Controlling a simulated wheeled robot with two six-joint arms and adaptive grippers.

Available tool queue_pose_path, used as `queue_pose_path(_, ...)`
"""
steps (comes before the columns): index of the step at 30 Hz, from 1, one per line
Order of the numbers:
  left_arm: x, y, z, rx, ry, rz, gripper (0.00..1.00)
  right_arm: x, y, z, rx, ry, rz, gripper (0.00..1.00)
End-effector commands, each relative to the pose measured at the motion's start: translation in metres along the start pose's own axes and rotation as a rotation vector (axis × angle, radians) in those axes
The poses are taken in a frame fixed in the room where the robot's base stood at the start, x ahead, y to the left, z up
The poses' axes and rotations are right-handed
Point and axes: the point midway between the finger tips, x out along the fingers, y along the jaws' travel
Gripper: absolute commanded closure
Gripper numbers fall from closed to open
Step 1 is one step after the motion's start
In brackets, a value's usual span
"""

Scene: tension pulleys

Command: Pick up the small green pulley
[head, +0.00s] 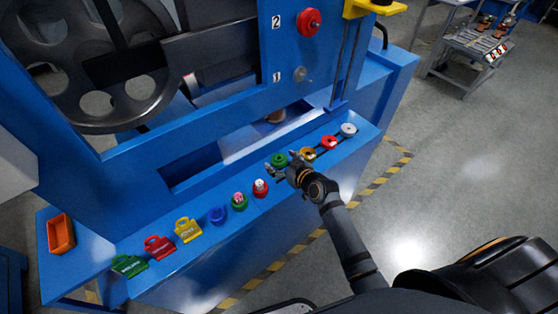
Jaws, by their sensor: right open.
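The small green pulley (279,160) lies on the blue ledge (200,262) of the machine, left of a yellow pulley (308,154), in the middle of the head view. My right gripper (284,167) is open, right beside the green pulley on its near side, with its fingers around or just above the edge. I cannot tell whether they touch it. The gripper hides a little of the ledge and perhaps the pulley's near rim. My left gripper is not in view.
A red pulley (329,142) and a white one (348,130) lie further right on the ledge. Several coloured locks and tags, such as a yellow tag (187,230), line its left part. An orange bin (61,234) stands far left. The machine's blue frame (240,100) rises behind.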

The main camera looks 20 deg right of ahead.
Motion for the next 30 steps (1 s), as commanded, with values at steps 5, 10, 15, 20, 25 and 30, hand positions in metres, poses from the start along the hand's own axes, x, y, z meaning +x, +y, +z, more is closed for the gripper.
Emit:
queue_pose_path(5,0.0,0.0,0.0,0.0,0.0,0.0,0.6,0.0,0.0,0.0,0.0,0.0,0.0,0.31)
queue_pose_path(10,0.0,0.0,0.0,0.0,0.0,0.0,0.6,-0.001,0.0,0.0,0.001,0.0,0.0,0.54)
queue_pose_path(15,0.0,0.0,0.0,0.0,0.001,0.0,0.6,-0.001,0.0,0.0,0.001,0.0,0.0,0.77)
queue_pose_path(20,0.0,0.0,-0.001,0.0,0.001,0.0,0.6,-0.001,0.0,0.0,0.001,0.001,0.0,0.85)
queue_pose_path(25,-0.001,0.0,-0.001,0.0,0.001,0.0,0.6,-0.002,0.0,-0.005,0.001,0.003,0.0,0.85)
queue_pose_path(30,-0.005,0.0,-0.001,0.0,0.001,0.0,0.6,-0.011,0.001,-0.027,-0.002,0.005,0.0,0.85)
